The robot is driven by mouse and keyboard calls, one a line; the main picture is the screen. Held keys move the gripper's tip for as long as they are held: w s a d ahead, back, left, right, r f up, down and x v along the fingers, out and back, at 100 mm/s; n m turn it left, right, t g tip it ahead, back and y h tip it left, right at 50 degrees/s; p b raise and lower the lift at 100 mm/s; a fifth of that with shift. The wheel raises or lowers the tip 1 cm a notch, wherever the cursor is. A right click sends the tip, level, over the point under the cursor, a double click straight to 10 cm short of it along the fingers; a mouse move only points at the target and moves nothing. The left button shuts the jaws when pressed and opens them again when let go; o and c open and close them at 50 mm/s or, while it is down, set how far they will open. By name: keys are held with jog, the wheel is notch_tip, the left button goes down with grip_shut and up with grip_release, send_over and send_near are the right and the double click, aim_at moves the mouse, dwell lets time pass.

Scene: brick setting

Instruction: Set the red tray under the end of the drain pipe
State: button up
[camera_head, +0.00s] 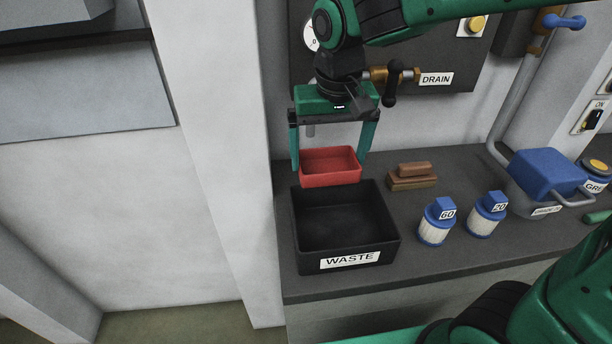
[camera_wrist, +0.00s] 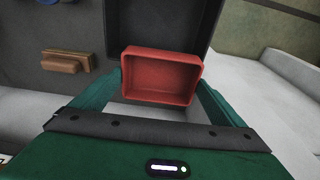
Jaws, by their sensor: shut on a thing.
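The red tray (camera_head: 330,178) is a small open box, empty inside. My gripper (camera_head: 332,165) is shut on it, with one green finger at each side. In the head view the tray shows just behind the black waste bin; whether it touches the counter, I cannot tell. The wrist view also shows the tray (camera_wrist: 160,78) between the fingers of my gripper (camera_wrist: 162,82). The brass drain valve (camera_head: 385,75) with a black handle is on the wall panel, partly behind my arm.
The black bin labelled WASTE (camera_head: 347,246) stands in front of the tray. Brown blocks (camera_head: 412,182) lie to the right. Two blue-and-white filters, 60 (camera_head: 436,222) and 20 (camera_head: 486,215), and a blue-topped container (camera_head: 548,180) stand farther right on the counter (camera_head: 460,261).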

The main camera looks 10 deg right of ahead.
jog(key=shift+w+d, duration=0.1)
jog(key=shift+d, duration=0.15)
jog(key=shift+w+f, duration=0.15)
jog(key=shift+w, duration=0.1)
jog(key=w+f, duration=0.2)
jog(key=w, duration=0.1)
jog(key=w+a+f, duration=0.1)
jog(key=w+f, duration=0.1)
jog(key=w, duration=0.2)
jog(key=w+a+f, duration=0.1)
jog(key=w+f, duration=0.1)
jog(key=w, duration=0.1)
jog(key=shift+w+f, duration=0.4)
jog(key=shift+f, duration=1.95)
jog(key=o, duration=1.2)
jog(key=shift+f, duration=0.1)
notch_tip(320, 180, up, 12)
jog(key=s, duration=0.1)
jog(key=shift+s, duration=0.4)
